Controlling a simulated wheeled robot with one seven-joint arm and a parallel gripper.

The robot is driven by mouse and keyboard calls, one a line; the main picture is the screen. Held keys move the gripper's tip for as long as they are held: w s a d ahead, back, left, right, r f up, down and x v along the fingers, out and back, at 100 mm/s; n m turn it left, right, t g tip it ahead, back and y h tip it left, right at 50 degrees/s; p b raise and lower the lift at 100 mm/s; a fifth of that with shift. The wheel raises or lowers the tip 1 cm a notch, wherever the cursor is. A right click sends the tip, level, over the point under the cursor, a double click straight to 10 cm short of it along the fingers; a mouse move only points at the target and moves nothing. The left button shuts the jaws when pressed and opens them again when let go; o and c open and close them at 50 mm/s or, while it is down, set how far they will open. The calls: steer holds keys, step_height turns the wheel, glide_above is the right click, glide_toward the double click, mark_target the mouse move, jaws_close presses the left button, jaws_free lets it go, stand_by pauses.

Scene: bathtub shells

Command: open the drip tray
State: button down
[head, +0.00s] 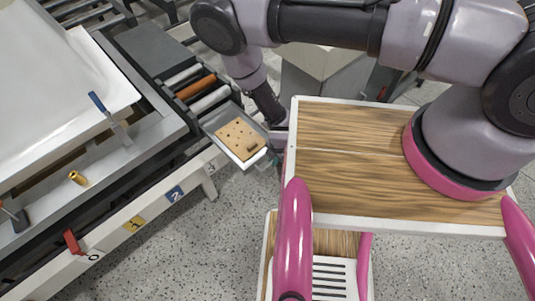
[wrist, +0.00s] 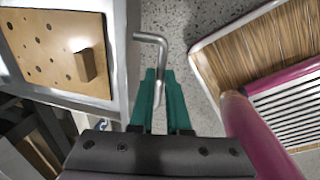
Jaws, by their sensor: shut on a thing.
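The drip tray (head: 220,118), a shallow grey metal tray with a perforated tan board (head: 240,137) in it, sticks out from the end of the rollers in the head view. In the wrist view the board (wrist: 50,45) and the tray's pale rim (wrist: 118,60) are at the left. A bent silver handle (wrist: 152,40) stands beside the rim. My gripper (wrist: 158,76) has teal fingers closed around the handle's lower part. In the head view only a bit of teal shows at the tray's near corner; my arm hides part of it. The handle's join to the tray is unclear.
A bench with rollers (head: 195,88) and labels (head: 133,224) fills the left. A blue-handled tool (head: 110,117), brass fitting (head: 77,177) and red lever (head: 72,241) are on it. My wooden-topped base is at the right. Speckled floor (head: 190,245) is clear between.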

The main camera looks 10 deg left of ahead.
steer(key=shift+s+d, duration=0.2)
steer(key=c, duration=0.9)
jaws_free()
steer(key=shift+r, duration=0.1)
steer(key=r, duration=0.3)
steer(key=d+r, duration=0.1)
steer(key=r, duration=0.3)
steer(key=s+r, duration=0.1)
steer(key=r, duration=0.2)
steer(key=shift+s+d+r, duration=0.1)
steer(key=shift+d+r, duration=0.1)
steer(key=shift+d, duration=0.05)
